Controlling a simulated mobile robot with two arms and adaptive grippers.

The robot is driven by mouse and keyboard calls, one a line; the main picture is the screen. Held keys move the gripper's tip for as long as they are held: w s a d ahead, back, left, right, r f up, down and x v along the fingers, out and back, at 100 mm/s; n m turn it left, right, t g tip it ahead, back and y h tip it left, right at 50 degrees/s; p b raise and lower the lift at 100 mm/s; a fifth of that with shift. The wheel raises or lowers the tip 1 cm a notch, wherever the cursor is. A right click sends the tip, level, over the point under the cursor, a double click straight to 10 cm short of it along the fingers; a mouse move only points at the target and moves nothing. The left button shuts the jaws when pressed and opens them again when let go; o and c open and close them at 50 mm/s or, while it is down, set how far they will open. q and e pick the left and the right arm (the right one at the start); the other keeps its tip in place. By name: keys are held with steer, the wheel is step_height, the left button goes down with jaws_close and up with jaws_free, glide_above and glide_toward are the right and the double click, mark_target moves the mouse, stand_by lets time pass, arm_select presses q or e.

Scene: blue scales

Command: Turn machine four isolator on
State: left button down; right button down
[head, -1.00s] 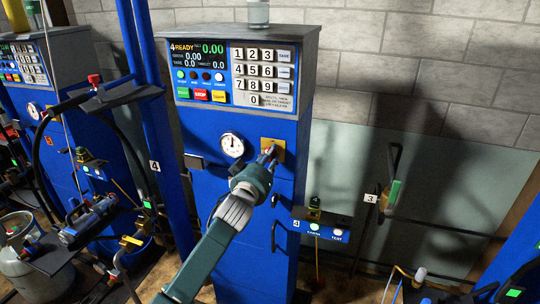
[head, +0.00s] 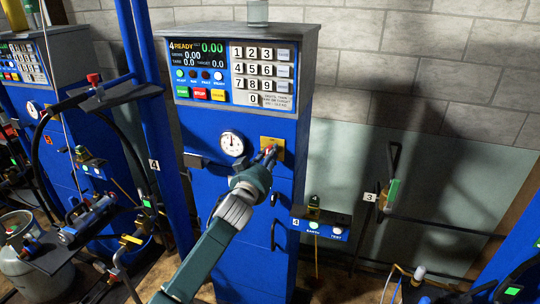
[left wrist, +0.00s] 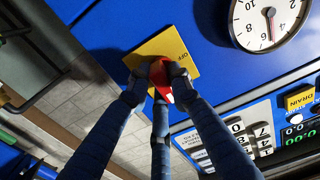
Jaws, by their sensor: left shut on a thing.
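Machine four (head: 245,210) is the blue cabinet in the middle of the head view; its display (head: 197,55) reads "4 READY" and 0.00. Its isolator is a red handle (left wrist: 164,92) on a yellow plate (left wrist: 148,48), with "OFF" lettering visible beside the handle in the left wrist view. The plate also shows in the head view (head: 266,141). My left gripper (head: 268,154) is at the plate, and its fingers close around the red handle in the left wrist view (left wrist: 160,74). The fingers hide part of the handle. My right gripper is not in view.
A round gauge (head: 232,143) sits left of the isolator, and a keypad (head: 264,74) is above it. A small box with EARTH and TEST labels (head: 322,228) stands at the cabinet's lower right. Another blue machine (head: 70,130) stands at the left with hoses around it.

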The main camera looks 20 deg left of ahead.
arm_select(q)
steer(key=c, duration=1.5)
jaws_free()
steer(key=shift+c, duration=0.2)
steer(key=s, duration=1.2)
steer(key=shift+a, duration=0.2)
steer(key=shift+f, duration=0.1)
